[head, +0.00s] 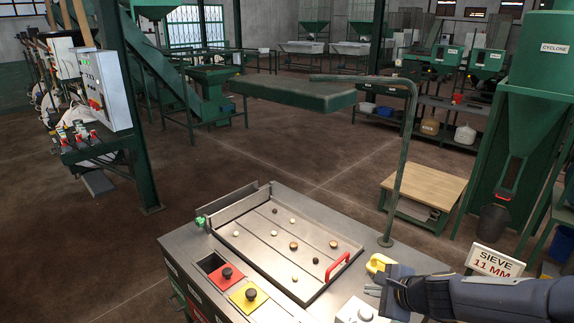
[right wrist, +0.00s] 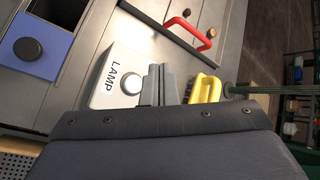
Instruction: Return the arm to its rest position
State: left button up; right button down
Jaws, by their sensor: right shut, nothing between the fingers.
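My right gripper (head: 375,289) is at the right end of the metal workbench (head: 400,262), its arm coming in from the right edge. In the right wrist view its fingers (right wrist: 158,84) are closed together with nothing between them. They are in front of a white box labelled LAMP (right wrist: 108,92) with a round white button; the box also shows at the bottom of the head view (head: 352,313). I cannot tell whether the fingers touch it. A yellow-handled brush (head: 378,263) is beside the gripper. My left gripper is not in view.
A sorting tray (head: 262,246) with several small round pieces and a red handle (head: 337,267) is on the bench. Red and yellow button plates (head: 248,296) are at its front. A lamp post (head: 400,170) rises behind the gripper. A SIEVE 11 MM sign (head: 494,265) stands near the forearm.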

jog(key=s+a+r+n+y, duration=0.1)
jog(key=s+a+r+n, duration=0.3)
jog(key=s+r+n, duration=0.25)
jog(key=s+n+g+h, duration=0.1)
jog(key=s+n+g, duration=0.1)
jog(key=s+n, duration=1)
jog(key=s, duration=0.7)
jog(key=shift+g, duration=0.4)
jog(key=shift+n, duration=0.25)
